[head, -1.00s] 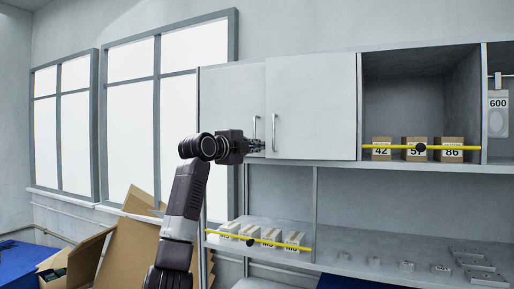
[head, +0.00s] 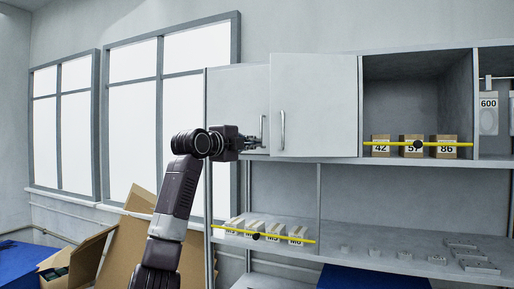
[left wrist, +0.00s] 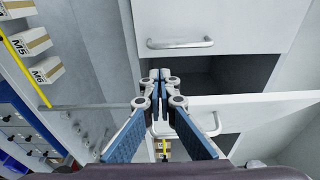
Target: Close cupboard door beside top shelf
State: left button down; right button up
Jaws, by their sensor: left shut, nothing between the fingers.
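The pale right cupboard door (head: 315,105) is beside the open top shelf (head: 415,95) and stands ajar. In the left wrist view its edge (left wrist: 255,98) juts out, with its handle (left wrist: 212,124) beyond. A dark opening (left wrist: 205,76) shows between it and the left cupboard door (head: 232,90), which looks flush. The left door also shows in the left wrist view (left wrist: 240,22). My left gripper (head: 257,143) is shut and empty, in front of the left door near the two handles. In the left wrist view its fingertips (left wrist: 160,76) lie over the gap; contact is unclear.
Several numbered boxes (head: 414,147) stand on the top shelf behind a yellow bar (head: 440,144). Small M-labelled boxes (head: 263,230) sit on the lower shelf. Cardboard (head: 130,245) leans at the lower left. The air before the right door looks clear.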

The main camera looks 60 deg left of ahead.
pick_arm(q)
jog(key=s+f+b, duration=0.1)
jog(key=s+b, duration=0.1)
jog(key=s, duration=0.1)
jog(key=b, duration=0.3)
send_near(272, 139)
jog(key=s+a, duration=0.2)
jog(key=s, duration=0.2)
jog(key=d+m+t+h+b, duration=0.1)
jog(key=d+h, duration=0.1)
jog(key=d, duration=0.7)
pick_arm(e)
notch_tip(272, 139, down, 7)
jog(key=w, duration=0.2)
pick_arm(q)
jog(key=p+x, duration=0.2)
jog(key=x, duration=0.2)
jog(key=a+p+x, duration=0.1)
jog(key=p+x, duration=0.1)
jog(key=x, duration=0.2)
jog(key=s+a+p+x, duration=0.1)
jog(key=p+x, duration=0.1)
jog(key=x, duration=0.2)
jog(key=shift+a+r, duration=0.1)
jog(key=shift+a, duration=0.35)
pick_arm(e)
notch_tip(272, 139, up, 7)
jog(key=w+a, duration=0.1)
jog(key=shift+a, duration=0.15)
